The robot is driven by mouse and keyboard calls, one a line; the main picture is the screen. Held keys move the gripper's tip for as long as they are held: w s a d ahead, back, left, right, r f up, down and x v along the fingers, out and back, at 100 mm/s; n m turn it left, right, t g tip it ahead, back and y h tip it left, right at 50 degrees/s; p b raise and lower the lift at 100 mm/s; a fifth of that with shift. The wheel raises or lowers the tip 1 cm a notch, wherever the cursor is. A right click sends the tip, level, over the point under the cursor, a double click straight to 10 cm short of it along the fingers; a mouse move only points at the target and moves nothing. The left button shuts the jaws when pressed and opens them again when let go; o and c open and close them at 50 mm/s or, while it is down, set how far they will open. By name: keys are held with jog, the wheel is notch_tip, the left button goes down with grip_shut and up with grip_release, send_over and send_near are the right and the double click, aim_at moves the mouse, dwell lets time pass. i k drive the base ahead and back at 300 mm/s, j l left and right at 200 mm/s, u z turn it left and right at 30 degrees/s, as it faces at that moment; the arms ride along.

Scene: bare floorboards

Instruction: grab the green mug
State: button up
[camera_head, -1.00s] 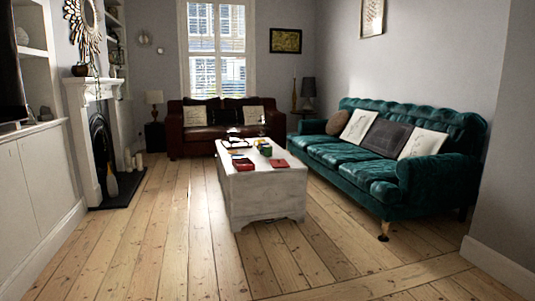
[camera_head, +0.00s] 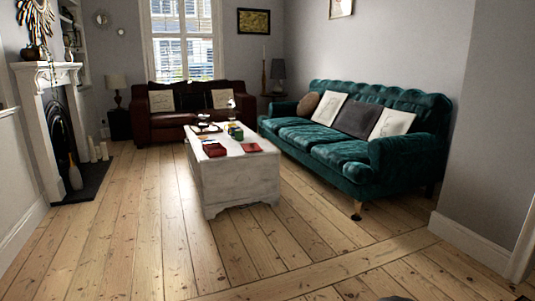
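A small green mug (camera_head: 236,132) stands on the top of a white wooden coffee table (camera_head: 262,172), among other small things. It is far off and small in the picture, so its handle cannot be made out. My gripper is not in view. Small dark shapes at the bottom right edge of the picture are too cut off to identify.
Red boxes or books (camera_head: 214,149) and a flat red item (camera_head: 251,147) lie near the mug. A teal sofa (camera_head: 330,150) stands right of the table, a dark red sofa (camera_head: 170,128) behind it, a fireplace (camera_head: 50,125) at left. The floorboards in front are clear.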

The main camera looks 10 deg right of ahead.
aim_at(239, 135)
jog(key=i, duration=4.1)
jog(key=i+l+u, duration=0.15)
jog(key=i, duration=0.3)
jog(key=i+l+u, duration=0.2)
jog(key=i, duration=0.25)
jog(key=i+l+u, duration=0.15)
jog(key=i, duration=0.25)
